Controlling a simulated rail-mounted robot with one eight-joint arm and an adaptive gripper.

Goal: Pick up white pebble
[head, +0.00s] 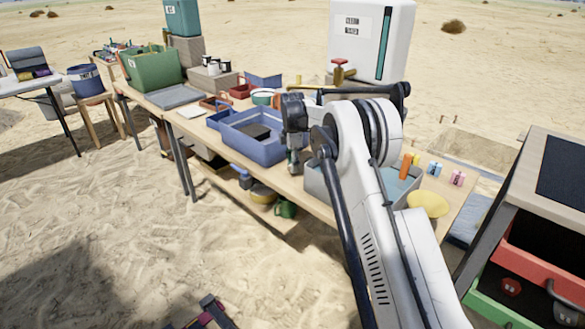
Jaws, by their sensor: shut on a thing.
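My gripper (293,166) points down between the blue bin (232,142) and the grey tray (316,184) on the long wooden table. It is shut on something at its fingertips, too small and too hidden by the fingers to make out. I cannot pick out a white pebble anywhere in the head view. My arm crosses the right part of the table and hides part of the grey tray and what lies behind it.
A dark flat piece (256,132) lies in the blue bin. A yellow dish (428,204) and small orange, blue and pink items stand right of my arm. A white water tank (368,40) stands behind. A drawer cabinet (535,200) is at the right. Open sand lies in front.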

